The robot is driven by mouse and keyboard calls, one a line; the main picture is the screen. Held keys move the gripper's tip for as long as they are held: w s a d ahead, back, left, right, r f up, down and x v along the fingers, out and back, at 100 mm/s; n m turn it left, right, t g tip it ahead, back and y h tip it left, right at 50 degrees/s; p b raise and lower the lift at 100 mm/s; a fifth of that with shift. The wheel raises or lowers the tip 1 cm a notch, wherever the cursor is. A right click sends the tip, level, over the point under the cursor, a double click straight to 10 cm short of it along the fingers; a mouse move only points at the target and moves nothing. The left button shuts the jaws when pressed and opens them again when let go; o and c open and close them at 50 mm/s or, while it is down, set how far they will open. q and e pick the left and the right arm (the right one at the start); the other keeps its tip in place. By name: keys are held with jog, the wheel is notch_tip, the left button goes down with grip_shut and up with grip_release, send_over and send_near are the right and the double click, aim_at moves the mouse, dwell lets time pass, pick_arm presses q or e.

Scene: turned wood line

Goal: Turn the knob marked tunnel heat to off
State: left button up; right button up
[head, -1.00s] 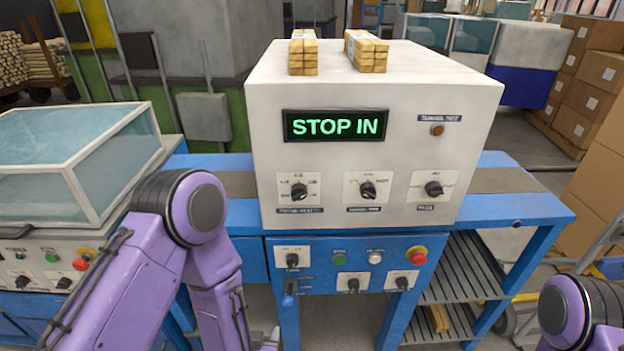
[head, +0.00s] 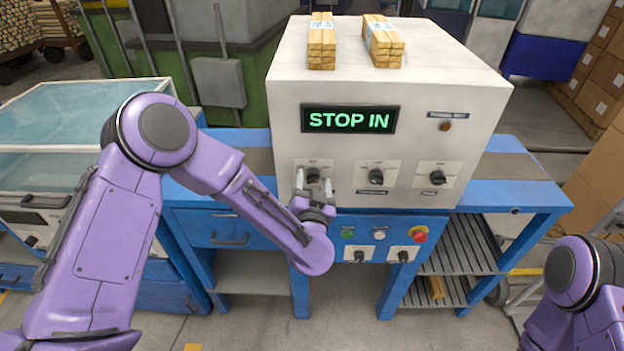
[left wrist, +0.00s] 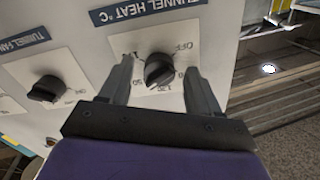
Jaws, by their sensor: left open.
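The tunnel heat knob (left wrist: 159,70) is a black dial on a white plate, under a blue label reading "TUNNEL HEAT °C" in the left wrist view. It also shows in the head view (head: 313,175) as the leftmost of the upper row. An "OFF" mark is printed on its plate, beside other marks. My left gripper (left wrist: 160,78) is open, with one finger on either side of the knob; I cannot tell if they touch it. In the head view the left gripper (head: 315,190) partly covers the knob's plate. My right gripper is out of view.
Other black knobs stand close by on the white machine, the middle one (head: 376,177) and the right one (head: 438,178). The display (head: 349,119) reads "STOP IN". A red button (head: 420,234) and more knobs sit on the blue panel below. Wood bundles (head: 322,42) lie on top.

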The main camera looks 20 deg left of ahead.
pick_arm(q)
jog(key=c, duration=1)
jog(key=shift+c, duration=0.2)
jog(key=shift+f, duration=0.1)
